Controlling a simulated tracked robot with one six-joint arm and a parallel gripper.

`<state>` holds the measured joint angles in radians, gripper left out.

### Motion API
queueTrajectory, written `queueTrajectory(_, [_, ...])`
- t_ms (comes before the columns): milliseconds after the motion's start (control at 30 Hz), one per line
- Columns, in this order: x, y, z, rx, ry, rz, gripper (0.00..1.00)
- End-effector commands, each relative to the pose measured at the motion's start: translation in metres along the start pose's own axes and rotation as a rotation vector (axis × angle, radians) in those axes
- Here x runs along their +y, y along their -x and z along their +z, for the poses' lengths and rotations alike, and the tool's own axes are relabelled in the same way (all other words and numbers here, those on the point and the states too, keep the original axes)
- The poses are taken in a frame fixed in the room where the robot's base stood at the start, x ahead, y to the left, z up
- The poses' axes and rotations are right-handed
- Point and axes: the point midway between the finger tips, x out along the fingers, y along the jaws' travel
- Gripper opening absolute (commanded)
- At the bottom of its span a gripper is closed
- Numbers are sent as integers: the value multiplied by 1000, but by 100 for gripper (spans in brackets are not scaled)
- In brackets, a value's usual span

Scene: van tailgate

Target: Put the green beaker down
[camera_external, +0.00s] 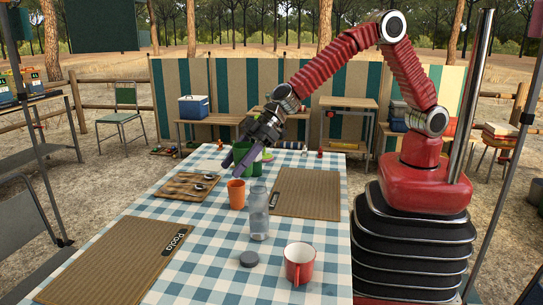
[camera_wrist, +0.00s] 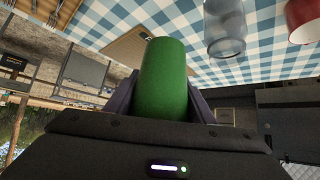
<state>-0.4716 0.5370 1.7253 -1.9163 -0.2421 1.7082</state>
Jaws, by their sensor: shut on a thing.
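My gripper (camera_external: 236,160) hangs over the far part of the checked table, its purple fingers pointing down and to the left. It is shut on the green beaker (camera_external: 242,152), which is partly hidden by the fingers in the external view. In the wrist view the green beaker (camera_wrist: 165,80) fills the middle, with a dark finger on each side. The beaker appears to be above the cloth, but its exact height is hard to tell. More green shows just right of the fingers (camera_external: 256,168); I cannot tell whether it is a separate thing.
An orange cup (camera_external: 236,195) stands just in front of the gripper. A wooden board (camera_external: 176,187) with spoons lies left. Brown mats lie right (camera_external: 312,195) and front left (camera_external: 105,265).

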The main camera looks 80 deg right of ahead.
Motion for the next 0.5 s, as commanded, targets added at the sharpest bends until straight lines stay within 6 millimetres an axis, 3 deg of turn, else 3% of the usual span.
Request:
queueTrajectory(367, [0, -1, 1, -2, -1, 0, 24])
queueTrajectory(500, [0, -10, 13, -20, -5, -4, 24])
